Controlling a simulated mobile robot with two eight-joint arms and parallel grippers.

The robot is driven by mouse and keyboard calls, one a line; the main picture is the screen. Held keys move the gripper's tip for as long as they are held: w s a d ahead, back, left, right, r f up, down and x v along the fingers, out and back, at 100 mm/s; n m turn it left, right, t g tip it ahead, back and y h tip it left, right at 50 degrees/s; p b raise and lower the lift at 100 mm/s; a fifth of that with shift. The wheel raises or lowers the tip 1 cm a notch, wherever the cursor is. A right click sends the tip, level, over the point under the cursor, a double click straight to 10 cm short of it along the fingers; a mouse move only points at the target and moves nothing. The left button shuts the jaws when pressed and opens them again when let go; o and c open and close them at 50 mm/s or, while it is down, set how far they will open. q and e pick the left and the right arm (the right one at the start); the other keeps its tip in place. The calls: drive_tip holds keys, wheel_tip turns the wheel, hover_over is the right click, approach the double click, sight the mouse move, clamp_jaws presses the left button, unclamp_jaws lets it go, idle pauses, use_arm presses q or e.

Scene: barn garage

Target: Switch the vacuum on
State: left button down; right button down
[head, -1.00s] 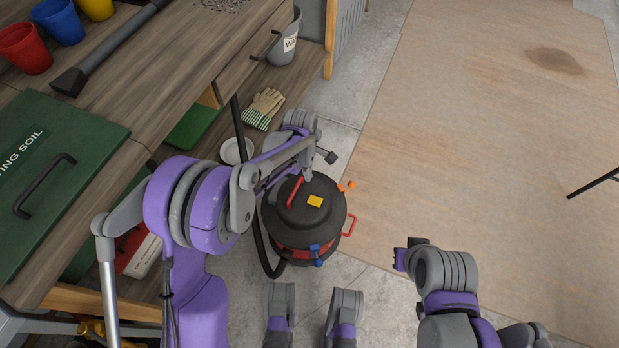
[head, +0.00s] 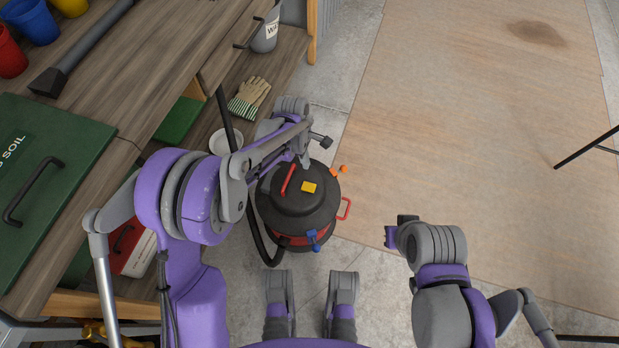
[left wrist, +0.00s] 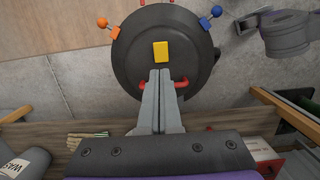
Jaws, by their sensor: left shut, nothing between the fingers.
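The vacuum (head: 297,212) is a round black canister with a red band, standing on the concrete floor. A yellow square (head: 308,187) is on its lid, beside a red handle (head: 288,179). My left gripper (head: 304,163) is above the far part of the lid. In the left wrist view its shut, empty fingers (left wrist: 158,74) cover part of the red handle (left wrist: 180,84), with their tips just short of the yellow square (left wrist: 161,52). My right gripper (head: 392,234) is off to the right; its fingers are unclear.
A wooden workbench (head: 155,85) with a green case (head: 45,190) fills the left side. A black hose runs beside the vacuum. A large wooden sheet (head: 460,130) covers the right floor.

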sight(312, 187)
use_arm(q)
drive_tip(key=f+b, duration=0.1)
drive_tip(key=f, duration=0.3)
drive_tip(key=d+f+b, duration=0.1)
drive_tip(key=f, duration=0.4)
drive_tip(key=f+b, duration=0.1)
drive_tip(key=f, duration=0.3)
drive_tip(key=shift+s+d+f, duration=0.3)
drive_tip(key=shift+d+f, duration=0.05)
drive_tip(key=shift+d, duration=0.05)
drive_tip(key=shift+d+f+y+b, duration=0.2)
drive_tip(key=shift+f+y+b, duration=0.15)
drive_tip(key=shift+b, duration=0.1)
drive_tip(key=shift+a+r, duration=0.1)
drive_tip(key=shift+a, duration=0.15)
